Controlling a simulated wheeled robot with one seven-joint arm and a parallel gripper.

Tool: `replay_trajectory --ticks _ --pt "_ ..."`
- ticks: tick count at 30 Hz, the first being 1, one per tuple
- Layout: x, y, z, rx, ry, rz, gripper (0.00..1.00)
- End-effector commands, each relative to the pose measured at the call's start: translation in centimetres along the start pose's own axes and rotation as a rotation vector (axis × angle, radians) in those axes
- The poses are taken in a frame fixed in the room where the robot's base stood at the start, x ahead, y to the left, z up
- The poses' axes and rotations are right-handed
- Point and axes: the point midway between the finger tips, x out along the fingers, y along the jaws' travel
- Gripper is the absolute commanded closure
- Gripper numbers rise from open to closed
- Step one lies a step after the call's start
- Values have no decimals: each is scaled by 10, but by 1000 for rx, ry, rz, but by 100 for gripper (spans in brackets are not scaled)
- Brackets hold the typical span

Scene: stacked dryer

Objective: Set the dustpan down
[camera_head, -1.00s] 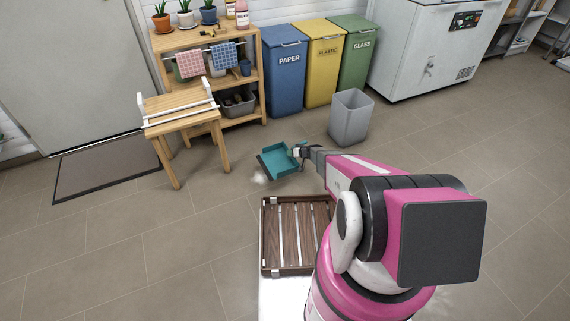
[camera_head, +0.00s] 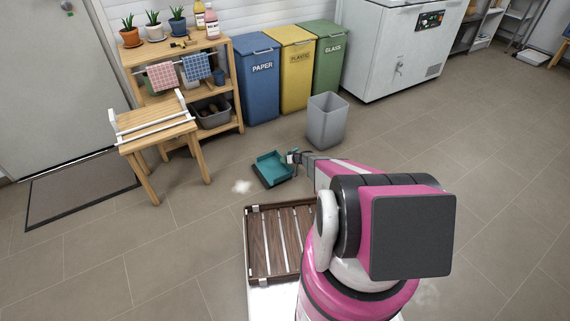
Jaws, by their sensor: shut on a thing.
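A teal dustpan (camera_head: 273,167) shows in the head view, out in front of my arm, low over or on the tiled floor. Its open edge points left and down in the picture. My gripper (camera_head: 292,157) is shut on the dustpan at its right end, where the handle is. The fingers are small and partly hidden by the arm. I cannot tell whether the dustpan touches the floor.
A wooden slatted tray (camera_head: 262,248) is nearer me. A wooden stool (camera_head: 155,137) stands at left. Floor between is clear.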

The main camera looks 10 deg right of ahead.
Motion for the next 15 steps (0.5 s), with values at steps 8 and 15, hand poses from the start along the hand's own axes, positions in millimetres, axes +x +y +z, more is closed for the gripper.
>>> replay_trajectory --ticks 8,15 --pt "13 10 16 0 1 0 100" --pt "14 11 17 0 1 0 100"
